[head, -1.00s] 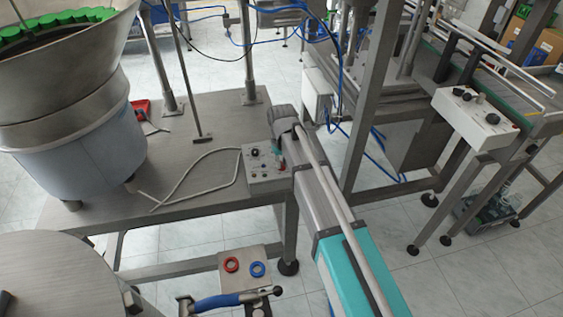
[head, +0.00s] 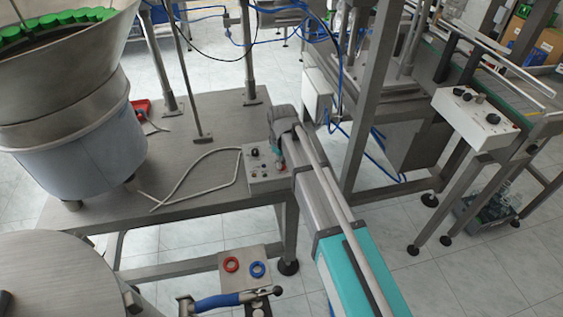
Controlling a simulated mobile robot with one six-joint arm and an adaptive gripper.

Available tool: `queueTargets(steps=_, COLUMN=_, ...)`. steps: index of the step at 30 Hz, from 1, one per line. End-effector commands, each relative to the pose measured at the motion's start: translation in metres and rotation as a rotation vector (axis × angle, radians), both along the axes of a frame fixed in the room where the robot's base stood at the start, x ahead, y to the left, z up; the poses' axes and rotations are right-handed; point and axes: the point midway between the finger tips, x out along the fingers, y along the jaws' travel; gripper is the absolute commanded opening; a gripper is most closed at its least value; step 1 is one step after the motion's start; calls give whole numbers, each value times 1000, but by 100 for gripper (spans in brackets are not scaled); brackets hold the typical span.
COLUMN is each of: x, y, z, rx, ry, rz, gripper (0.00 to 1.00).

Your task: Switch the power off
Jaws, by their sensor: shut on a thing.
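A small grey control box (head: 262,181) with several knobs and buttons on its face sits at the right front corner of the steel table. A black knob (head: 254,152) shows on its upper left. My arm reaches in from the lower right, and my gripper (head: 277,152) is at the upper right of the box face. Its fingers are small and partly hidden by my wrist. It is shut on a control of the box there, which the gripper hides, so I cannot tell the control's position.
A large bowl feeder with green caps (head: 60,27) stands on the steel table (head: 190,187) at left. A grey cable lies left of the box. A second control box (head: 474,118) is on the conveyor at right.

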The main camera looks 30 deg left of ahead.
Motion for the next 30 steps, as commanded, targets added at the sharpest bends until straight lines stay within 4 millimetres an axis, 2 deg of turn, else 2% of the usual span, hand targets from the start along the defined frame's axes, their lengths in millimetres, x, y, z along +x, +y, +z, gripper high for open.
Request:
queueTargets(steps=1, x=-1, y=0, z=0, rx=0, ry=2, rz=2, gripper=20)
queueTargets(steps=6, x=-1, y=0, z=0, rx=0, ry=2, rz=1, gripper=49)
queueTargets(steps=30, x=0, y=0, z=0, rx=0, ry=0, rz=-45, gripper=49)
